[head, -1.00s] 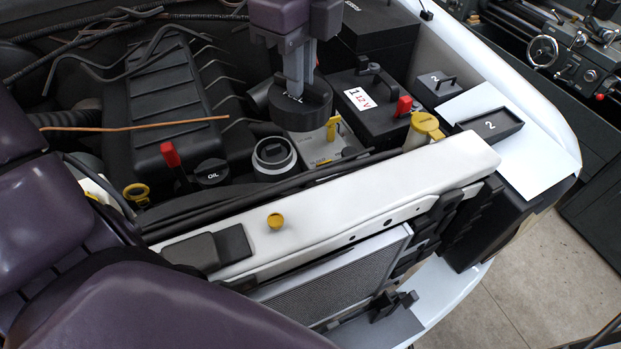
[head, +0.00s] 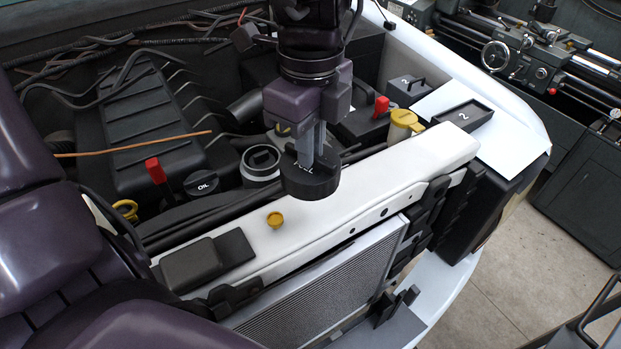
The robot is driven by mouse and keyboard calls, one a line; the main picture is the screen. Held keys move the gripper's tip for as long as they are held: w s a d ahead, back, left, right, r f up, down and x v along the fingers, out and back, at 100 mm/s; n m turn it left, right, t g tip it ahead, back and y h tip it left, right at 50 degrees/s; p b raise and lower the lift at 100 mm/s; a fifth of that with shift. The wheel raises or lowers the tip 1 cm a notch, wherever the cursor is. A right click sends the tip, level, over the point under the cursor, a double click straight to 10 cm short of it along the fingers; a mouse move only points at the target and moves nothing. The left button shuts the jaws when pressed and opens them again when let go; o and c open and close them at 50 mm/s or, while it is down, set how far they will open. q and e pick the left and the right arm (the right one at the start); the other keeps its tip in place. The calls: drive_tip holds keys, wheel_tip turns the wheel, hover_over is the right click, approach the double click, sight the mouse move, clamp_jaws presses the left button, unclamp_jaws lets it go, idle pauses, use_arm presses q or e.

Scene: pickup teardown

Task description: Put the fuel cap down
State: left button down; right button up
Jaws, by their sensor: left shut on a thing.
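My left gripper (head: 307,152) is shut on the fuel cap (head: 310,184), a round black cap with lettering on top. The gripper points down and holds the cap over the rear edge of the white front crossbar (head: 380,184). I cannot tell for sure whether the cap touches the bar. The gripper and cap hide part of the bay behind them. My right gripper is not in view.
A small yellow cap (head: 275,221) and a black block (head: 207,258) sit on the crossbar to the left. A yellow-capped reservoir (head: 404,124) stands to the right.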

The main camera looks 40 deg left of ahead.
use_arm(q)
wheel_tip(320, 180, down, 3)
drive_tip(key=shift+r, duration=0.15)
drive_tip(key=shift+w+f, duration=0.15)
drive_tip(key=shift+f, duration=0.2)
wheel_tip(320, 180, down, 3)
drive_tip(key=shift+d+f+p, duration=0.1)
drive_tip(key=shift+p, duration=0.55)
drive_tip(key=shift+f, duration=0.2)
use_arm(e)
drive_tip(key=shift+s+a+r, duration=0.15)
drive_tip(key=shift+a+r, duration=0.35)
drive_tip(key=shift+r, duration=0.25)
use_arm(q)
drive_tip(key=shift+f, duration=0.2)
drive_tip(key=c, duration=1.5)
unclamp_jaws()
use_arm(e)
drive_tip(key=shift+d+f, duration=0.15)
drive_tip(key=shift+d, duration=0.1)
